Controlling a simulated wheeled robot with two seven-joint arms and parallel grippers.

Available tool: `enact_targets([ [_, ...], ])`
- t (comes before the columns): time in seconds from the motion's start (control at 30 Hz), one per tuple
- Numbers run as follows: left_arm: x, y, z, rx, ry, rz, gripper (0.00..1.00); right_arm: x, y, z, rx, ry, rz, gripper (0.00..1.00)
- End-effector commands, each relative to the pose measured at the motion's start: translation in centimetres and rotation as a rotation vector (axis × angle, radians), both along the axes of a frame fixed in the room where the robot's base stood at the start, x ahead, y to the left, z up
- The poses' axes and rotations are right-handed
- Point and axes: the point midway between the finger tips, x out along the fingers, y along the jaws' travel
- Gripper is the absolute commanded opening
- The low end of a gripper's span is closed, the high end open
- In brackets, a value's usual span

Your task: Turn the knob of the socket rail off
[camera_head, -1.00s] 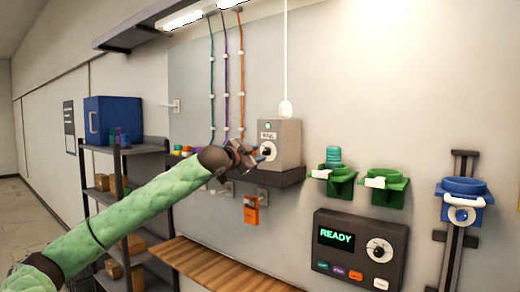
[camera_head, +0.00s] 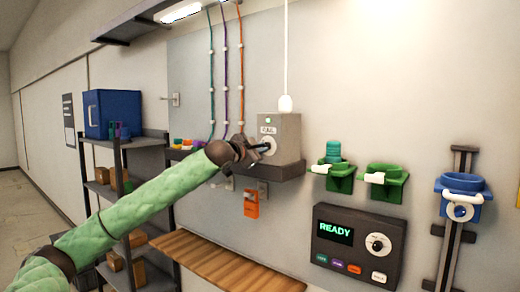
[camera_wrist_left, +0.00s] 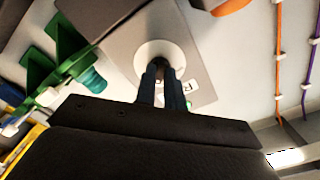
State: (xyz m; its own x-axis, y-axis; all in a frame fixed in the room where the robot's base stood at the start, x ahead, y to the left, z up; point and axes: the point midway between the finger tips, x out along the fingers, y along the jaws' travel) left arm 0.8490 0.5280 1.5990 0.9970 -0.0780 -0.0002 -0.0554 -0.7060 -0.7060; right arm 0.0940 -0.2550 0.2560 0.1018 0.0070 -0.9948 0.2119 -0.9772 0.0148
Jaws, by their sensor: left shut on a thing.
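The socket rail's control box (camera_head: 287,132) is a grey box on a dark wall shelf, with a rail label and a lit green lamp (camera_head: 268,121) on its front. Its knob sits on a round white dial, mostly hidden by my gripper in the head view. My left gripper (camera_head: 262,148) reaches it from the left. In the left wrist view, the two dark fingers (camera_wrist_left: 162,88) are shut on the dark knob (camera_wrist_left: 161,66), in front of the white dial (camera_wrist_left: 148,50). The knob's exact angle is hard to tell. My right gripper is out of view.
A READY panel (camera_head: 360,245) with its own dial hangs lower right. Green holders (camera_head: 384,186) and a blue holder (camera_head: 462,184) are right of the box. An orange device (camera_head: 251,204) hangs below the shelf. A wooden bench (camera_head: 225,262) stands below.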

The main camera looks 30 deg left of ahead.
Motion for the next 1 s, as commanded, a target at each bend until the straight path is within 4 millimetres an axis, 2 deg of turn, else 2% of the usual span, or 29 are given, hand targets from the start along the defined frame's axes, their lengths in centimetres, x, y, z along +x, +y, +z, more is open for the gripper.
enact_targets([
  [0.3, 0.1, -0.1, -0.3, -0.084, 0.007, -0.001, 0.0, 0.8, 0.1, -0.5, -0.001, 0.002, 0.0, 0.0],
  [0.57, 0.1, -0.1, -0.4, -0.28, 0.021, -0.002, 0.0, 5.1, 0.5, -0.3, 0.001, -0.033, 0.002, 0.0],
  [1.0, 0.0, -0.2, -0.3, -0.698, 0.053, -0.003, 0.0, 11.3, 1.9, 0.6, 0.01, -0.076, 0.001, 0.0],
])
